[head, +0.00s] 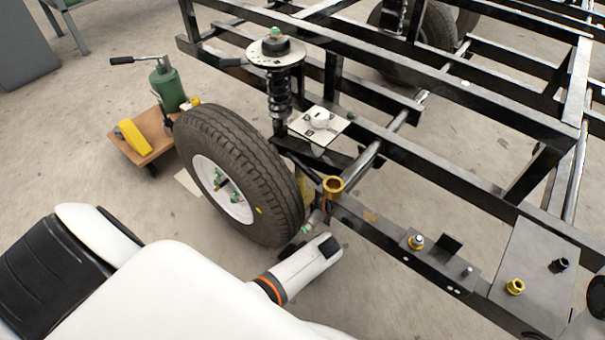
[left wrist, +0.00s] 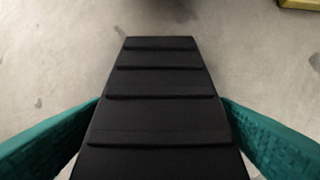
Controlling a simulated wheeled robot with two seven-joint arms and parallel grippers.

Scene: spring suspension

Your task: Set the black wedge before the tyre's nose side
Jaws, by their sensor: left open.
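The black wedge (left wrist: 155,125) fills the middle of the left wrist view, with raised ribs across its sloping face, on the concrete floor. My left gripper (left wrist: 160,100) has its teal fingers apart, one on each side of the wedge. Slim gaps show near the fingertips; contact lower down is unclear. In the head view the tyre (head: 225,130) stands upright on a white wheel at the frame's near corner. My white arm is in front of it, and I cannot make out the left gripper or wedge for certain there. My right gripper is not in view.
A black steel chassis frame (head: 460,105) fills the right side. A wooden board (head: 160,128) carrying a yellow block (head: 132,137) and a green jack (head: 167,88) stand left of the tyre. Bare floor (head: 75,130) lies farther left. A yellow edge (left wrist: 300,3) shows in the wrist view.

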